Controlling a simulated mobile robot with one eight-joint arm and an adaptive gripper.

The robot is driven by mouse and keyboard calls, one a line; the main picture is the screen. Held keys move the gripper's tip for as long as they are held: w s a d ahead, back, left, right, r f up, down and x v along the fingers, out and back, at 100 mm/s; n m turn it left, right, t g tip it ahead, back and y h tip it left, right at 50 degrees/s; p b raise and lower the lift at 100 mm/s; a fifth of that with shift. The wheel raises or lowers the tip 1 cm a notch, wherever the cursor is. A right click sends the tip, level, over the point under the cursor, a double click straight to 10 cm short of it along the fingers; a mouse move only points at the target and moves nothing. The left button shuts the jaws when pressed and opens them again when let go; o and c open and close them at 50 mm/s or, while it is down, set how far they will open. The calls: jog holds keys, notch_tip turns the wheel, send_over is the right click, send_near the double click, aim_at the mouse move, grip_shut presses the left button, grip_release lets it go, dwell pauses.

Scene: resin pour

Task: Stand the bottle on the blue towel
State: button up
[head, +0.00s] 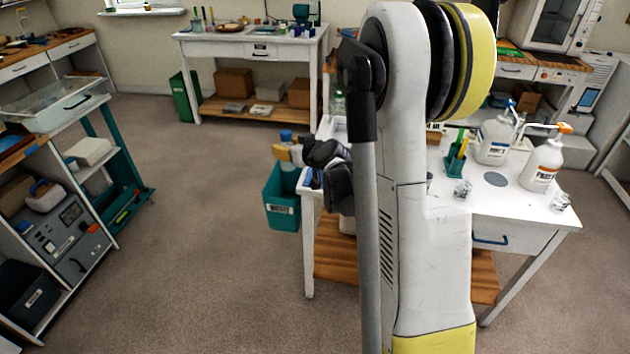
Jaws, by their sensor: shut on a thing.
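My gripper (298,153) reaches left past the table's left edge, with its fingers shut on a small clear bottle with a blue cap (286,136). The bottle looks upright and is held above the teal bin; the fingers cover its middle. A small blue patch (308,178) shows at the left edge of the white table, just below and right of the gripper. It may be part of the blue towel, but my arm hides most of that side.
The white table (520,208) bears two pump bottles (495,140) (544,163), a green cup with tools (455,165) and small clear cups (462,188). A teal bin (282,212) hangs at its left side. A shelf unit stands at left; the floor between is clear.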

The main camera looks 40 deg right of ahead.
jog(key=d+f+m+h+p, duration=0.2)
jog(key=d+f+m+h, duration=0.1)
jog(key=d, duration=1.3)
jog(key=shift+d+f+b, duration=0.15)
jog(key=shift+f+b, duration=0.4)
jog(key=shift+f, duration=1.2)
jog(key=shift+d+f+b, duration=0.15)
jog(key=shift+f+b, duration=0.45)
jog(key=shift+f, duration=1.15)
jog(key=shift+d+f+b, duration=0.15)
jog(key=shift+f+b, duration=0.4)
jog(key=shift+f, duration=1.2)
jog(key=shift+f, duration=0.15)
jog(key=o, duration=1.4)
jog(key=shift+c, duration=0.2)
